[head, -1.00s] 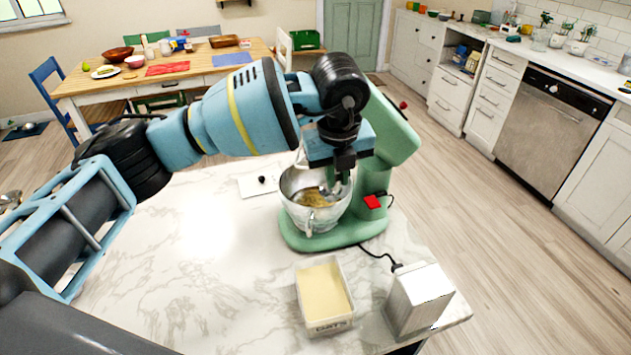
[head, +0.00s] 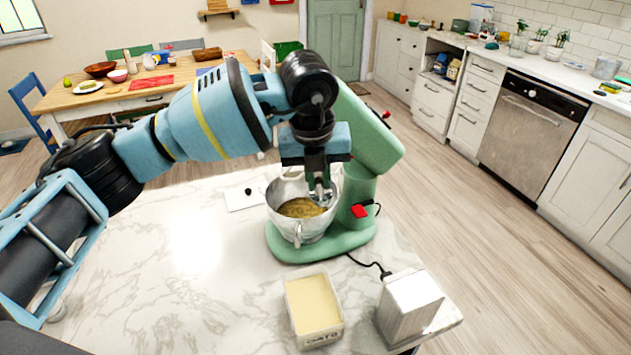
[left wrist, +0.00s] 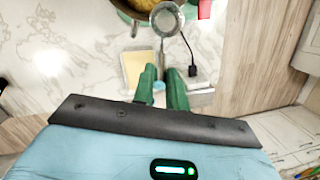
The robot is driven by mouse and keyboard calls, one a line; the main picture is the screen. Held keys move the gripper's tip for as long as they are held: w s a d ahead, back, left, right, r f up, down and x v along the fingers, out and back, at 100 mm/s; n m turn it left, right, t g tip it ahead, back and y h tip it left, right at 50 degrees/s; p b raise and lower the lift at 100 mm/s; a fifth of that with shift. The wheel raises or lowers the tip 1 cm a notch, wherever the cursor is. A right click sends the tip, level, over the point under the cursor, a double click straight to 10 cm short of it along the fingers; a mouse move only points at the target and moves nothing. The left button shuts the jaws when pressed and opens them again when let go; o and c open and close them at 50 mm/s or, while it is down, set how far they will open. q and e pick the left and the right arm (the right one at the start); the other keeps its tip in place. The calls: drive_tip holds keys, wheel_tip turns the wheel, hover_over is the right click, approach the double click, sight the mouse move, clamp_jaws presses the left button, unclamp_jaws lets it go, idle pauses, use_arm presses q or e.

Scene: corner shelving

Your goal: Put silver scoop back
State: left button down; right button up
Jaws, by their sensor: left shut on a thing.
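My left gripper (head: 318,187) is over the bowl of the green stand mixer, pointing down. In the left wrist view its green fingers (left wrist: 160,90) are shut on the handle of the silver scoop (left wrist: 167,19). The scoop's round grey head is beside the rim of the bowl, overlapping it in that view; I cannot tell its exact height. In the head view the scoop is mostly hidden by the gripper and mixer. The steel mixing bowl (head: 298,229) holds tan, grainy contents (head: 300,208). My right gripper is not in view.
The green mixer (head: 370,150) stands close behind and right of the gripper. A cord lies between. The marble counter (head: 150,260) is clear at left.

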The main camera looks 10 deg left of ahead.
use_arm(q)
drive_tip(key=s+a+f+n+g, duration=0.2)
drive_tip(key=s+a+f+n, duration=0.1)
drive_tip(key=n, duration=1.3)
drive_tip(key=s+a+f+n+g+y, duration=0.1)
drive_tip(key=s+a+n, duration=0.5)
drive_tip(key=n, duration=1)
wheel_tip(320, 180, down, 2)
drive_tip(key=shift+a+f+n+g, duration=0.1)
drive_tip(key=shift+a+n+g, duration=0.3)
drive_tip(key=shift+a+g, duration=0.2)
